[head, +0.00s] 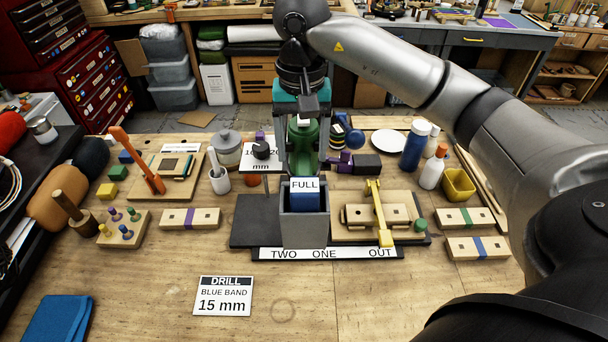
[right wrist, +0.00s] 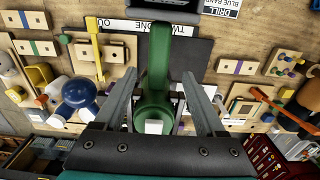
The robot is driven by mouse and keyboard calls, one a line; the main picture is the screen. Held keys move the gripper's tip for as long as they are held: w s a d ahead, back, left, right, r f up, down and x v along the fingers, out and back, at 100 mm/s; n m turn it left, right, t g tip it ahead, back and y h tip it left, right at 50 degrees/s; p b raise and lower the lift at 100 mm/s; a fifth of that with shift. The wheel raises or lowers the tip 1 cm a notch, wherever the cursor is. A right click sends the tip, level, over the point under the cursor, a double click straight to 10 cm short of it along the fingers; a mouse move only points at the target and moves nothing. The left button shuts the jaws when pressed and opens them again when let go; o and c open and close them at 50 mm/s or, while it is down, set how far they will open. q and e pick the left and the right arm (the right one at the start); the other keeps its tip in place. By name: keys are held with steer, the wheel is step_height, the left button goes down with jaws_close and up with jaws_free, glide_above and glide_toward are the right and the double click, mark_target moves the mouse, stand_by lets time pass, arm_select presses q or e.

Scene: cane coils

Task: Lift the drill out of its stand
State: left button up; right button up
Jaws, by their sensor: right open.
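A green body, apparently the drill (head: 304,135), stands upright behind a grey box (head: 304,228) with a blue part marked FULL. My right gripper (head: 303,168) points down over it, one finger on each side. In the right wrist view the green drill (right wrist: 157,70) runs between the two spread fingers of the right gripper (right wrist: 162,80), with gaps visible. The gripper is open. The drill's lower end and its seat in the stand are hidden behind the grey box. My left gripper is not in view.
A card (head: 225,296) reads DRILL, BLUE BAND, 15 mm. A strip (head: 325,254) reads TWO, ONE, OUT. A yellow lever (head: 378,210) on a wooden board stands right of the box. A blue bottle (head: 415,146) and white bottle (head: 432,172) stand farther right. The front table is mostly clear.

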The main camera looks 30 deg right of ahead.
mark_target(304, 166)
steer(key=shift+s+f, duration=0.1)
steer(key=shift+f, duration=0.25)
steer(key=f, duration=0.2)
steer(key=f+p, duration=0.1)
steer(key=shift+s+f+p, duration=0.2)
steer(key=shift+f+p, duration=0.1)
steer(key=shift+f, duration=0.55)
steer(key=c, duration=1.1)
jaws_close()
steer(key=shift+w+r, duration=0.15)
